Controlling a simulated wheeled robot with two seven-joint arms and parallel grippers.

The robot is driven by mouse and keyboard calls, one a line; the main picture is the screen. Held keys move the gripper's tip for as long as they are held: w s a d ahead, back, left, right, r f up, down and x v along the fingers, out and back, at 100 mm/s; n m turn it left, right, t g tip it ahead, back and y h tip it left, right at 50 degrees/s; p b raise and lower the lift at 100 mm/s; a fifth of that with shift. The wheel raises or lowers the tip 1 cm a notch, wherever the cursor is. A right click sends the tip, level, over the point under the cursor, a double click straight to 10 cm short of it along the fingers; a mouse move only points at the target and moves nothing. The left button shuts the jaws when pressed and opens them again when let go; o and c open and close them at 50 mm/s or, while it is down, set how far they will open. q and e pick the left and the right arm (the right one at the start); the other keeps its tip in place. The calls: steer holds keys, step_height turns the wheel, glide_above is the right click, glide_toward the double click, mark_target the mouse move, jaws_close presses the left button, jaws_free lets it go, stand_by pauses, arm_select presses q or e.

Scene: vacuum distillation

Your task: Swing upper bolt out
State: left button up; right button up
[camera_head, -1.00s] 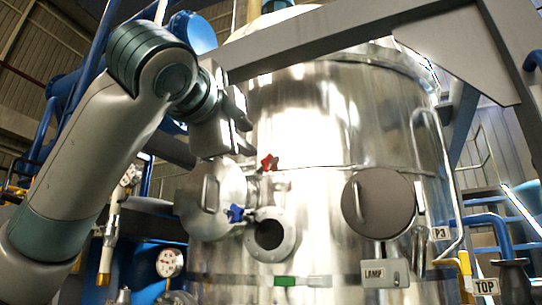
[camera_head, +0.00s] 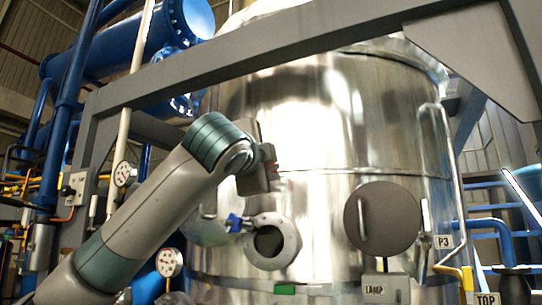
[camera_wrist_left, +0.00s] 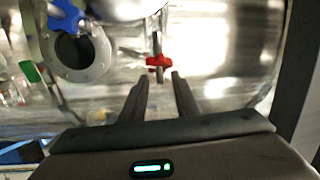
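The upper bolt has a red knob (camera_wrist_left: 159,61) on a thin metal rod; in the head view my gripper and wrist hide it. My left gripper (camera_head: 268,165) is in front of the vessel, above the round port (camera_head: 270,243). In the left wrist view its two fingers (camera_wrist_left: 160,78) are open and empty, with the red knob just beyond the fingertips, roughly between them. A blue knob (camera_head: 234,222) sits at the port's upper left; it also shows in the wrist view (camera_wrist_left: 66,15). My right gripper is not in view.
The shiny vessel (camera_head: 320,120) fills the middle. A round grey cover (camera_head: 390,220) with a handle is at right. The open lid (camera_head: 207,234) left of the port is partly hidden by my arm. A grey beam (camera_head: 290,48) crosses above. A pressure gauge (camera_head: 169,262) stands at lower left.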

arm_select(q)
steer(key=shift+w+d, duration=0.1)
steer(key=shift+w, duration=0.4)
jaws_close()
steer(key=shift+w+d+n+y, duration=0.3)
steer(key=shift+d+n+y, duration=0.3)
steer(key=shift+d+y, duration=0.3)
steer(key=n+y, duration=0.1)
steer(key=w+d+y, duration=0.1)
steer(key=y, duration=0.1)
steer(key=shift+w+d+n+b, duration=0.2)
steer(key=shift+n+b, duration=0.1)
steer(key=shift+n, duration=0.1)
